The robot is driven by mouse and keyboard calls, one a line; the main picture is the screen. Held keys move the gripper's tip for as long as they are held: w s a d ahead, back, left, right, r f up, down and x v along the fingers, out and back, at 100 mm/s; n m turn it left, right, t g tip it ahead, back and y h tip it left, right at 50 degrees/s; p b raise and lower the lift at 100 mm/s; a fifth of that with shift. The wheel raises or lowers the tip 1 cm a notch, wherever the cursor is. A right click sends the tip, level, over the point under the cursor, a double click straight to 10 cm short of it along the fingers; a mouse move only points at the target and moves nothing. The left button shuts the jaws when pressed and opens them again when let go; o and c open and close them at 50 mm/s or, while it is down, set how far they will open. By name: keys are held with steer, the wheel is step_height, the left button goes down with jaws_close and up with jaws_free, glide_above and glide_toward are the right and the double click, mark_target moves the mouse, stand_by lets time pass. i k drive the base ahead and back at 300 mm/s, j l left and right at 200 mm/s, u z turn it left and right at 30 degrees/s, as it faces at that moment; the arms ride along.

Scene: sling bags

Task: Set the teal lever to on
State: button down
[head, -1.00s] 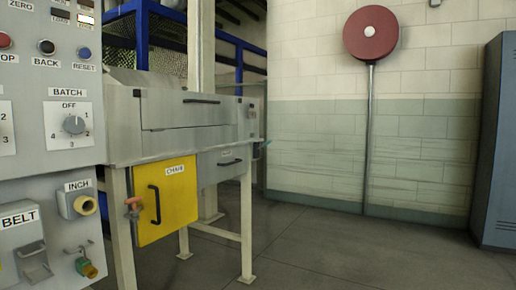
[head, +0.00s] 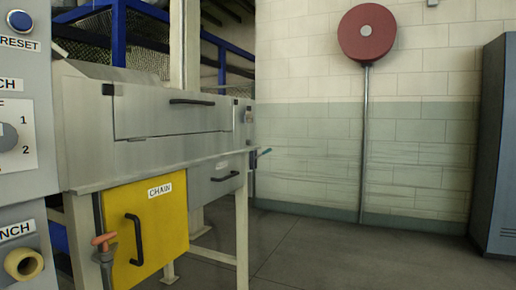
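A small teal lever (head: 264,152) sticks out to the right from the far right end of the grey machine (head: 160,125), in front of the tiled wall. It is small in view, and I cannot read any on or off marking beside it. Its mounting is mostly hidden by the machine's edge. My gripper is not in view.
A grey control panel (head: 22,185) stands close on the left. A yellow door (head: 165,235) marked CHAIN and an orange-handled valve (head: 104,241) are under the machine. The middle floor is clear.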

mark_target(269, 150)
steer(key=i+j+z, duration=0.3)
steer(key=i+j, duration=0.9)
